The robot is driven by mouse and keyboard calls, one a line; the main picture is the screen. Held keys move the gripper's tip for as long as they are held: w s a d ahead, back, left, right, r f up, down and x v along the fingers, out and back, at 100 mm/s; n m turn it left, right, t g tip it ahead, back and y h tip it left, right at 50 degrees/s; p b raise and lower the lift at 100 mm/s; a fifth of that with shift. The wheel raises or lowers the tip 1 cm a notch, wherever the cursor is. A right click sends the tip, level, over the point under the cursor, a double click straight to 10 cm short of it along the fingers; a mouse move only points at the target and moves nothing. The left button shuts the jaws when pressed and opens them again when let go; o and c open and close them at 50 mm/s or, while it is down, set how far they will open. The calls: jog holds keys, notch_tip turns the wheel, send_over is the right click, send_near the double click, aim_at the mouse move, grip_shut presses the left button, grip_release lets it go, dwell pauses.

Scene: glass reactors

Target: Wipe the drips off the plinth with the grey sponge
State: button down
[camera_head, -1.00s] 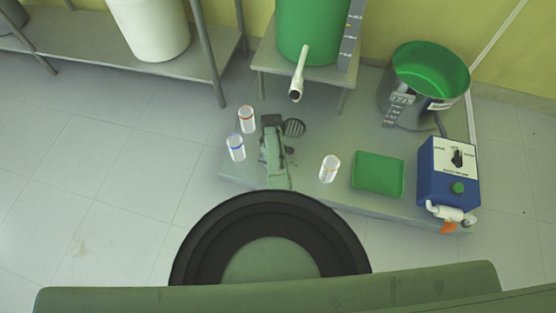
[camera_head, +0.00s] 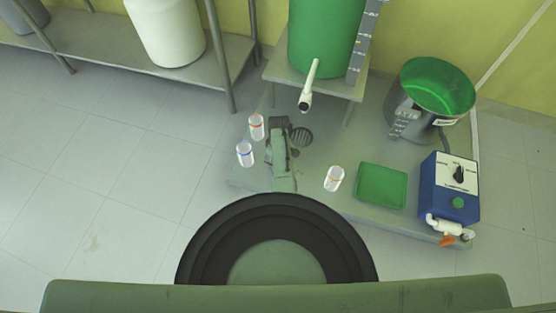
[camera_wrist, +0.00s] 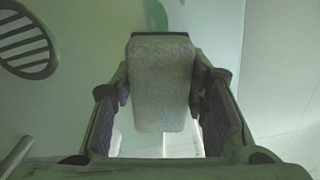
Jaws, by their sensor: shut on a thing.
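The grey sponge (camera_wrist: 160,85) is between the two fingers of my gripper (camera_wrist: 162,112) in the wrist view, and the fingers are shut on it. In the head view my gripper (camera_head: 279,126) is low over the grey plinth (camera_head: 330,130), just left of the round drain grate (camera_head: 301,136). The sponge is hidden there by my arm. I cannot tell whether the sponge touches the plinth. A small dark mark (camera_head: 297,153) shows on the plinth right of my arm, below the grate; other drips may be hidden under my arm.
Two clear containers, red-banded (camera_head: 256,127) and blue-banded (camera_head: 245,154), stand close left of my gripper. An orange-banded one (camera_head: 334,178) stands to the right. Beyond are a green tray (camera_head: 382,185), a blue control box (camera_head: 449,188) and a green-lined pot (camera_head: 432,95). A white spout (camera_head: 308,88) hangs behind.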

jog(key=shift+r, duration=0.4)
jog(key=shift+r, duration=0.1)
notch_tip(320, 180, up, 3)
jog(key=p, duration=0.3)
